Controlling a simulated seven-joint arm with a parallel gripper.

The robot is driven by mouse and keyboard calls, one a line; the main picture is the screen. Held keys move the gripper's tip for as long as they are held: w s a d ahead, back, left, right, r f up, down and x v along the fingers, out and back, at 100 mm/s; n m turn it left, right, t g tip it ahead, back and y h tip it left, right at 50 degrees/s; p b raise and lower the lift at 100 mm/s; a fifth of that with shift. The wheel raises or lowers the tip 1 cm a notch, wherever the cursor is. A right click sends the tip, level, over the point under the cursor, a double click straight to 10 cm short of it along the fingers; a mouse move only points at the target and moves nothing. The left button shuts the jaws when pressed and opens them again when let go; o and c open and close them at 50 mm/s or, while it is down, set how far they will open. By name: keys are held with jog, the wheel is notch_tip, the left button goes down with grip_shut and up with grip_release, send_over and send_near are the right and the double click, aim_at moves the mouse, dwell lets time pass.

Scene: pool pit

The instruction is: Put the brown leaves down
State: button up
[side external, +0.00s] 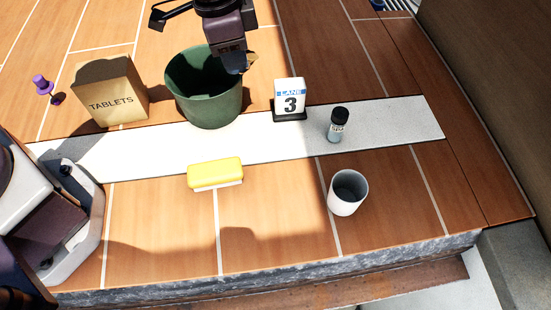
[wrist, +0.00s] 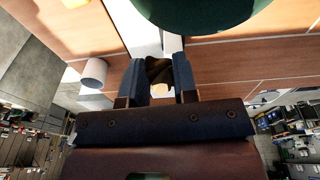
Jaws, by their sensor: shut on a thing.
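My gripper (side external: 239,68) is shut on the brown leaves (side external: 252,60), which show as a small brown edge beside its fingertips in the side view. In the wrist view the crumpled brown leaves (wrist: 159,72) sit between the two fingers of my gripper (wrist: 157,80). The fingertips overlap the right rim of the dark green bucket (side external: 207,104) in the side view. In the wrist view the green bucket (wrist: 205,14) lies beyond the fingertips. I cannot tell the exact height of the leaves above the deck. The fingers hide part of the leaves.
A tablets box (side external: 112,98) stands left of the bucket, a lane 3 sign (side external: 290,97) right of it. A small bottle (side external: 336,127), a white cup (side external: 346,200) and a yellow brush (side external: 215,174) stand nearer. A purple item (side external: 42,85) is far left. The white strip (side external: 270,142) has bare space.

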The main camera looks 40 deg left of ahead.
jog(key=s+d+f+m+g, duration=0.1)
jog(key=s+d+m, duration=0.2)
jog(key=s+m, duration=0.5)
jog(key=s, duration=0.8)
jog(key=shift+s+d+f, duration=0.15)
jog(key=shift+f, duration=0.05)
jog(key=shift+s+f+m, duration=0.2)
jog(key=shift+s+m, duration=0.1)
jog(key=shift+m, duration=0.1)
jog(key=shift+w+f+m+g, duration=0.15)
jog(key=shift+m+g, duration=0.25)
jog(key=shift+m, duration=0.5)
grip_shut()
jog(key=m, duration=0.3)
send_over(273, 168)
jog(key=shift+g+y, duration=0.3)
jog(key=shift+g, duration=0.1)
jog(key=f, duration=0.9)
jog(key=shift+a, duration=0.2)
jog(key=shift+w+d+f, duration=0.15)
jog(key=shift+f, duration=0.1)
notch_tip(273, 168, down, 3)
jog(key=shift+f, duration=0.15)
jog(key=o, duration=0.8)
grip_release()
jog(key=shift+o, duration=0.4)
